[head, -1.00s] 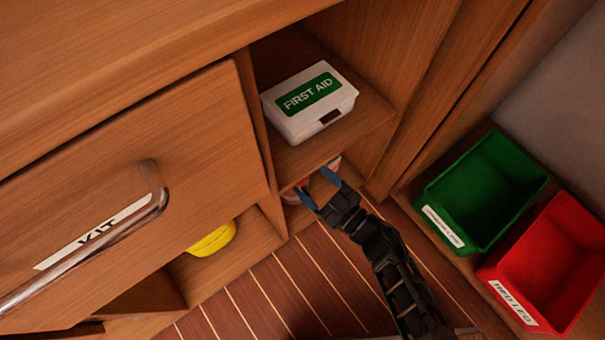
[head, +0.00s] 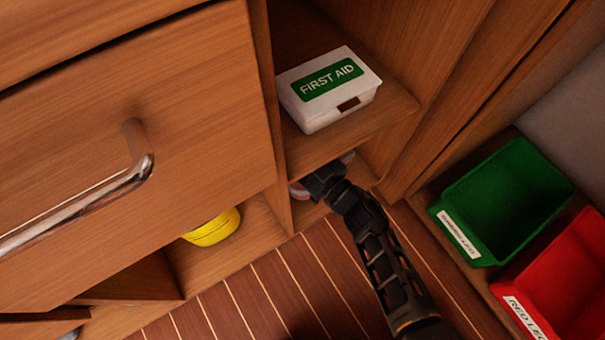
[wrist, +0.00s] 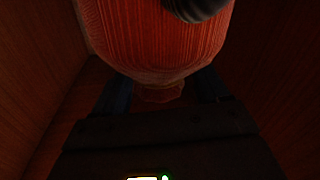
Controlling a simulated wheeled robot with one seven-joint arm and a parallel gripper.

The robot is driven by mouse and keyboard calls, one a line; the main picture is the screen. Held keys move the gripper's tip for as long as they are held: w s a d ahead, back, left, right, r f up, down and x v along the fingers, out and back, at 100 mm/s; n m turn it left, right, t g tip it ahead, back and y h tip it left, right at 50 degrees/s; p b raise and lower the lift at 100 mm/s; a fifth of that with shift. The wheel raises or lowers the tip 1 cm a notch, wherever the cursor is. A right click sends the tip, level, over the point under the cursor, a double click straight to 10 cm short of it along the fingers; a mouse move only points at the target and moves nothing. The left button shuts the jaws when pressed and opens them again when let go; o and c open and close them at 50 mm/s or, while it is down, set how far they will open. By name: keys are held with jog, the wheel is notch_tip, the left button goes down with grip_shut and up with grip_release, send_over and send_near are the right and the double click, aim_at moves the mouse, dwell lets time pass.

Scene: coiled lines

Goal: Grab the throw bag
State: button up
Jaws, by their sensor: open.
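The throw bag, a rounded orange-red ribbed thing (wrist: 155,40), fills the top middle of the wrist view, with a dark rounded part at its upper edge. In the head view only a small bit of it (head: 298,190) shows in the low cubby under the first aid shelf; the rest is hidden by the shelf and my gripper. My gripper (wrist: 162,92) is open, with one blue finger on each side of the bag's near end. Whether the fingers touch it I cannot tell. In the head view my gripper (head: 325,180) reaches into the cubby and its fingertips are hidden.
A white first aid box (head: 330,88) sits on the shelf just above my gripper. A yellow round thing (head: 213,228) lies in the cubby to the left, under a drawer with a metal handle (head: 75,212). Green (head: 505,200) and red (head: 565,285) bins stand at right.

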jog(key=shift+c, duration=0.2)
grip_shut()
dwell(0.4)
